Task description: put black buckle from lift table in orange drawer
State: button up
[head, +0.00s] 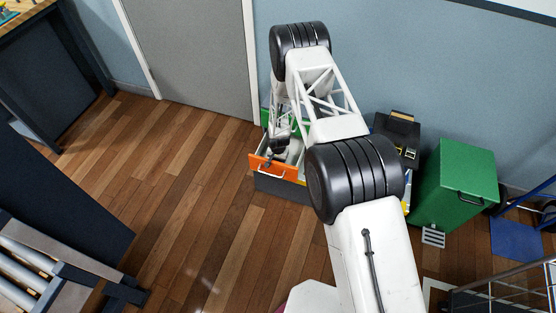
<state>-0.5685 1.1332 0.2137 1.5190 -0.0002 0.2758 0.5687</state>
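The orange drawer (265,166) is pulled out from a low cabinet near the back wall, just right of the grey door. Its inside is partly hidden by my arm. My gripper (280,146) points down at the drawer, over or inside its opening. It is small and dark here, and whether its fingers are open or shut does not show. I cannot make out the black buckle. I cannot tell for sure which surface is the lift table.
A green cabinet (455,185) and a black toolbox (398,135) stand right of the drawer. A wood-topped table (22,14) is at the top left, and a dark unit with rollers (30,265) at the lower left. The wooden floor (180,180) between is clear.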

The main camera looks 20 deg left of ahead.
jog(key=o, duration=0.3)
jog(key=shift+r, duration=0.25)
notch_tip(320, 180, up, 12)
dwell(1.0)
jog(key=shift+f, duration=0.1)
dwell(0.8)
